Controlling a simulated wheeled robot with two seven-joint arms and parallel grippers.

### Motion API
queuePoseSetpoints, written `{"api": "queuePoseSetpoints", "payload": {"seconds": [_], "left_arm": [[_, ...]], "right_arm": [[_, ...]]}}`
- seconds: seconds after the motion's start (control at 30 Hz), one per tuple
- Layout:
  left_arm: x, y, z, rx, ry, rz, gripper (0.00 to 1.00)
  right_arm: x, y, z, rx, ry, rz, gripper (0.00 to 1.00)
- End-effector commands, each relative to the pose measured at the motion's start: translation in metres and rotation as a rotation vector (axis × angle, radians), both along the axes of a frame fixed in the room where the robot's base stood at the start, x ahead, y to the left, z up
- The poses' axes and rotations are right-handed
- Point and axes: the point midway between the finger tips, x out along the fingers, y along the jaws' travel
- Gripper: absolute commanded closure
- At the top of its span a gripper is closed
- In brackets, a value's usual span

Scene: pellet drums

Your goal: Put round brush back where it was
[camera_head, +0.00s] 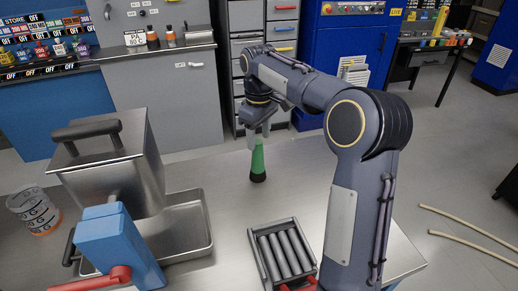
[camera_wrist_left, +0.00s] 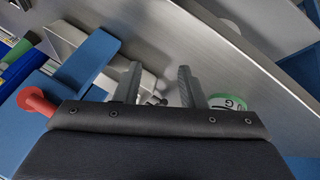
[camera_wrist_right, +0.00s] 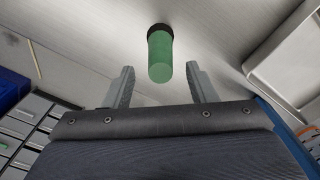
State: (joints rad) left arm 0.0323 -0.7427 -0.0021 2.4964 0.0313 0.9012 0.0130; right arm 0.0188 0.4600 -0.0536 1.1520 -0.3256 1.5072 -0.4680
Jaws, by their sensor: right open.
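The round brush (camera_head: 258,160) has a green handle and a dark round end. It stands upright on the metal table, handle up. My right gripper (camera_head: 259,140) is just above and behind it in the head view, fingers pointing down. In the right wrist view the brush (camera_wrist_right: 160,58) shows just beyond the open fingertips (camera_wrist_right: 160,72), centred between them, with nothing gripped. My left gripper (camera_wrist_left: 158,72) shows only in its own wrist view. Its fingers are apart, with no held object visible between them.
A steel hopper box (camera_head: 110,165) and a metal tray (camera_head: 205,222) stand left of the brush. A blue device with a red handle (camera_head: 120,250) is in front of them. A roller rack (camera_head: 283,253) lies at the front. A striped cup (camera_head: 35,210) is at far left.

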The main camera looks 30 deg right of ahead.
Motion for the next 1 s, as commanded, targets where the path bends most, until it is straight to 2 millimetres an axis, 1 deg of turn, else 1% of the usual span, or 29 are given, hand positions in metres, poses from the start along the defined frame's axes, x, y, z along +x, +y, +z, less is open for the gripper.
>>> {"api": "queuePoseSetpoints", "payload": {"seconds": [0.03, 0.1, 0.2, 0.3, 0.47, 0.57, 0.67, 0.77, 0.8, 0.87, 0.9, 0.97, 1.0], "left_arm": [[0.000, 0.000, 0.002, 0.000, 0.000, 0.000, 0.64], [0.000, 0.000, 0.004, 0.000, 0.000, 0.000, 0.64], [0.000, 0.000, 0.005, 0.000, 0.000, 0.000, 0.64], [0.000, 0.000, 0.005, 0.000, 0.000, 0.000, 0.64], [0.000, 0.000, 0.005, 0.000, 0.000, 0.000, 0.64], [0.000, 0.000, 0.005, 0.000, 0.000, 0.000, 0.64], [0.000, 0.000, 0.005, 0.000, 0.000, 0.000, 0.64], [0.000, 0.000, 0.005, 0.000, 0.000, 0.000, 0.64], [0.000, 0.000, 0.005, 0.000, 0.000, 0.000, 0.64], [0.000, 0.000, 0.005, 0.000, 0.000, 0.000, 0.64], [0.000, 0.000, 0.005, 0.000, 0.000, 0.000, 0.64], [0.000, 0.000, 0.005, 0.000, 0.000, 0.000, 0.64], [0.000, 0.000, 0.005, 0.000, 0.000, 0.000, 0.64]], "right_arm": [[0.001, 0.000, 0.012, 0.000, -0.003, 0.000, 0.49], [0.000, 0.000, 0.023, 0.000, -0.002, 0.000, 0.49], [0.000, 0.000, 0.035, -0.001, -0.001, 0.001, 0.49], [0.000, 0.000, 0.042, 0.000, 0.000, 0.001, 0.49], [-0.002, 0.000, 0.045, 0.002, -0.002, -0.001, 0.49], [-0.014, 0.001, 0.049, 0.018, -0.023, -0.019, 0.49], [-0.044, 0.006, 0.056, 0.059, -0.071, -0.061, 0.49], [-0.087, 0.017, 0.058, 0.124, -0.139, -0.128, 0.49], [-0.107, 0.023, 0.057, 0.153, -0.165, -0.160, 0.49], [-0.135, 0.034, 0.052, 0.197, -0.205, -0.209, 0.49], [-0.154, 0.041, 0.047, 0.226, -0.231, -0.243, 0.49], [-0.182, 0.054, 0.036, 0.270, -0.266, -0.294, 0.49], [-0.200, 0.063, 0.028, 0.299, -0.287, -0.329, 0.49]]}}
